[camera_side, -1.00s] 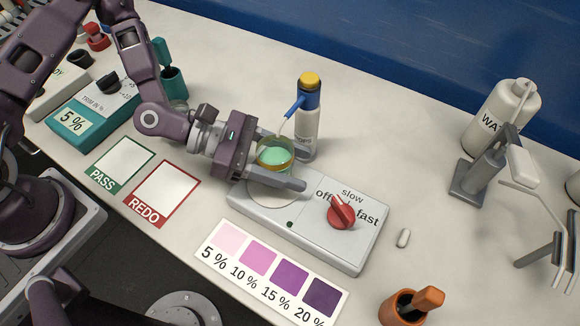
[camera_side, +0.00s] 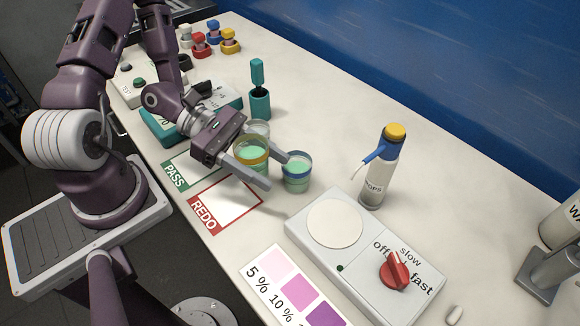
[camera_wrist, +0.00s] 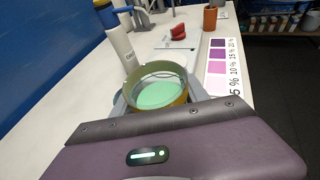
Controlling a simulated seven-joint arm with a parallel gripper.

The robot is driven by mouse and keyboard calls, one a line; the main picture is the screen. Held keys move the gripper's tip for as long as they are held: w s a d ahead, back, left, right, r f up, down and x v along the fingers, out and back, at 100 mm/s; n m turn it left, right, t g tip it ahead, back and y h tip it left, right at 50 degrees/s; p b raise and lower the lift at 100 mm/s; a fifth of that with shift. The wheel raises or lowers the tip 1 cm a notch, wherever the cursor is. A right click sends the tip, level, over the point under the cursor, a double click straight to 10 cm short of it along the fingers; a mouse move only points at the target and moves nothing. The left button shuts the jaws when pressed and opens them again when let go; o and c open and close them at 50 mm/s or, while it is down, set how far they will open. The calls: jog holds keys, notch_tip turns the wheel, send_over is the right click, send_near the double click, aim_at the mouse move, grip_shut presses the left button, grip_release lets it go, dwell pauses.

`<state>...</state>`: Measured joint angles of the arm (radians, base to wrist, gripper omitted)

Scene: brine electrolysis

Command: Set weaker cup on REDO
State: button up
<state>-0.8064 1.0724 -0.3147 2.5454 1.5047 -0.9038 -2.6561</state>
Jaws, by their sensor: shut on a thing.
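My gripper (camera_side: 272,172) is shut on a clear cup with a yellow band and green liquid (camera_side: 252,155). The held cup looks upright and also shows in the wrist view (camera_wrist: 160,94). It is just beyond the upper right edge of the red-bordered REDO card (camera_side: 225,200); I cannot tell its exact height. The card's white square is empty. A cup with a blue band and green liquid (camera_side: 296,172) stands on the table just right of the fingers.
The green PASS card (camera_side: 180,170) lies left of REDO, partly under my arm. The stirrer (camera_side: 335,222) has an empty round plate and a red knob (camera_side: 396,270). The drops bottle (camera_side: 382,165) stands behind it. A colour chart (camera_side: 270,268) lies in front.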

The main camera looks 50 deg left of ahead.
aim_at(237, 148)
jog(key=w+a+r+n+t+y, duration=0.3)
jog(key=w+a+r+n+y, duration=0.15)
jog(key=w, duration=0.35)
jog(key=w+a+r+n+t+y, duration=0.3)
jog(key=w+r+n+y, duration=0.15)
jog(key=w, duration=0.25)
jog(key=w+a+r+n+t+y, duration=0.25)
jog(key=w+r+n+y, duration=0.2)
jog(key=w, duration=0.35)
jog(key=s+d+f+m+g+h, duration=0.2)
jog(key=s+f+m+g+h, duration=0.1)
jog(key=s, duration=0.5)
jog(key=s+d+f+m+g+h, duration=0.2)
jog(key=s+f+m+g+h, duration=0.1)
jog(key=s+m+h, duration=0.3)
jog(key=s+d+f+m+g+h, duration=0.2)
jog(key=s+f+m+g+h, duration=0.1)
jog(key=s, duration=0.8)
notch_tip(237, 148, down, 2)
jog(key=shift+s+f+m+h, duration=0.1)
jog(key=shift+f+m+h, duration=0.15)
jog(key=shift+m+h, duration=0.65)
notch_tip(237, 148, down, 10)
jog(key=shift+s+r, duration=0.15)
jog(key=o, duration=1.6)
